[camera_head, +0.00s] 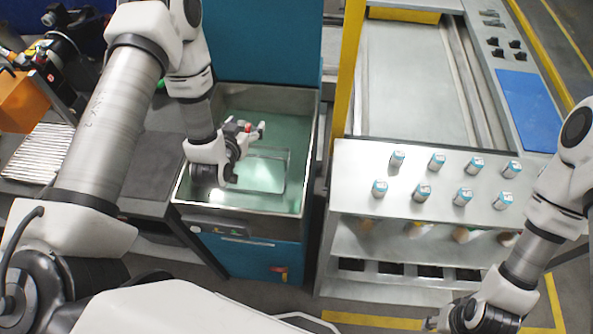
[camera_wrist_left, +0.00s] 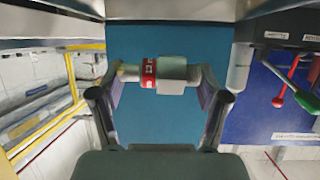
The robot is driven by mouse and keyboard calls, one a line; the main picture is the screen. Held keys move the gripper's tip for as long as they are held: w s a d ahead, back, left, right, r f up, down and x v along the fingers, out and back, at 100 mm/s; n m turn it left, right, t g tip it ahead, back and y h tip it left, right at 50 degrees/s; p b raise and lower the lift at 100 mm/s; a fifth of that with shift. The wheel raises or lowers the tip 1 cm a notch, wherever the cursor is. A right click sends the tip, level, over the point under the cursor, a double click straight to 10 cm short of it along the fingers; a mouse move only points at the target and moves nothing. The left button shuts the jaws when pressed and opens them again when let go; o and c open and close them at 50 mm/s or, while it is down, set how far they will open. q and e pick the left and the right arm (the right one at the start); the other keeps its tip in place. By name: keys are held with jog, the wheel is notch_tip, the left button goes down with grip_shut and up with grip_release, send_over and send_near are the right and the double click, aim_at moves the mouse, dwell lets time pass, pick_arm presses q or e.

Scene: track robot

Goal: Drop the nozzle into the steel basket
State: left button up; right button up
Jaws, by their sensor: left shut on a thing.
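The nozzle (camera_wrist_left: 172,77), a grey cylinder with a red band and a narrower pale end, lies crosswise between the fingers of my left gripper (camera_wrist_left: 160,90) in the wrist view. In the head view my left gripper (camera_head: 243,140) is shut on the nozzle (camera_head: 248,127), which is small and partly hidden by the fingers. The steel basket (camera_head: 288,172) shows as a thin rectangular outline inside the steel basin, below and beside my left gripper. The gripper hides part of its left side. My right gripper (camera_head: 445,322) is low at the bottom edge; its fingers are unclear.
The steel basin (camera_head: 312,150) has raised walls around the basket, with a blue cabinet (camera_head: 265,40) behind it. A dark table (camera_head: 150,165) stands left. To the right, a metal rack (camera_head: 345,185) carries several small blue-and-white containers (camera_head: 437,162), beside a yellow post (camera_head: 346,70).

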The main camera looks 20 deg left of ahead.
aim_at(248, 155)
pick_arm(q)
jog(key=a+f+b, duration=0.2)
jog(key=f, duration=0.1)
jog(key=shift+s, duration=0.4)
jog(key=f+b, duration=0.1)
jog(key=f, duration=0.1)
jog(key=d+f+b, duration=0.1)
jog(key=shift+w+d+f+b, duration=0.1)
jog(key=shift+w+b, duration=0.2)
jog(key=shift+w, duration=0.05)
jog(key=shift+s+a, duration=0.15)
jog(key=shift+a, duration=0.1)
jog(key=o, duration=1.2)
jog(key=shift+s+a, duration=0.1)
pick_arm(e)
jog(key=f, duration=0.2)
jog(key=a+f, duration=0.1)
jog(key=f, duration=0.1)
jog(key=shift+s, duration=0.2)
